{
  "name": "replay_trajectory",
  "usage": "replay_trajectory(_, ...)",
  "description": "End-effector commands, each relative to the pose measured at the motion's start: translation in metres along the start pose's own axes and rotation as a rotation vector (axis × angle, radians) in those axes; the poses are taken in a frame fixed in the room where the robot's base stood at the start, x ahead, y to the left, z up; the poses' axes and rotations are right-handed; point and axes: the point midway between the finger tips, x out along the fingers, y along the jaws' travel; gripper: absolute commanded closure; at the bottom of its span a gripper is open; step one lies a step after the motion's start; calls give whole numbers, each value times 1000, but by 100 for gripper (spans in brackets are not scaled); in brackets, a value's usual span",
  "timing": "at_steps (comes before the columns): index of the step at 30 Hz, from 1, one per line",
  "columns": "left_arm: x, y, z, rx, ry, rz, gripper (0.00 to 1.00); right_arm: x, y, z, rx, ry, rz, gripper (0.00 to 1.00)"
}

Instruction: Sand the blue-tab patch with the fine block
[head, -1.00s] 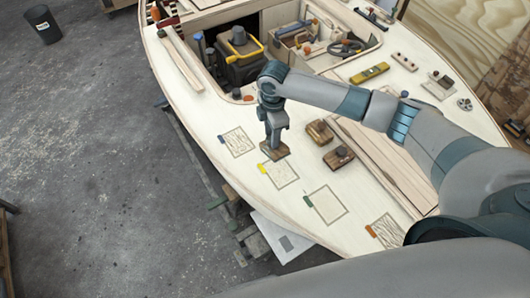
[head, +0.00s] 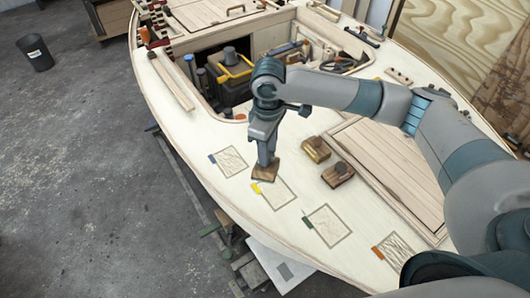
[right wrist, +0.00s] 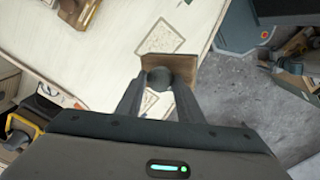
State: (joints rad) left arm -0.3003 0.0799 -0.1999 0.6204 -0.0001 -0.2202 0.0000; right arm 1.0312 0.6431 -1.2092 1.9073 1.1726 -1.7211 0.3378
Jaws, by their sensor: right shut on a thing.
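My right gripper (head: 267,161) is shut on a brown sanding block (head: 265,174). In the right wrist view the fingers close around the dark round knob of the block (right wrist: 180,67). The block is over the deck between the blue-tab patch (head: 229,161) and the yellow-tab patch (head: 279,193), close to the yellow tab. I cannot tell whether it touches the deck, nor its grit. The blue-tab patch is scribbled with marks and lies uncovered left of the block. Two more blocks, one yellowish-brown (head: 316,149) and one brown (head: 338,175), sit right of my gripper. My left gripper is not in view.
The green-tab patch (head: 327,226) and orange-tab patch (head: 394,251) lie nearer on the pale deck (head: 190,130). An open cockpit with a yellow-handled toolbox (head: 235,80) lies behind my arm. The hull's left edge drops to the floor.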

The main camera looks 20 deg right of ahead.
Motion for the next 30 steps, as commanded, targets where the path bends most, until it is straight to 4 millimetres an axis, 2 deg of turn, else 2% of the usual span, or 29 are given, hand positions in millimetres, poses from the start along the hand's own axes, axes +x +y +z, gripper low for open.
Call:
replay_trajectory(1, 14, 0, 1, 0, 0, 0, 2, 3, -3, 5, 59, 2, 4, 100)
replay_trajectory(15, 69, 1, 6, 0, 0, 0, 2, -10, -40, 63, 654, 2, 2, 100)
replay_trajectory(21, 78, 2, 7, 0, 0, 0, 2, -13, -47, 78, 787, 1, 1, 100)
replay_trajectory(30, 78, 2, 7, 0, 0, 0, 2, -15, -49, 82, 820, 0, 0, 100)
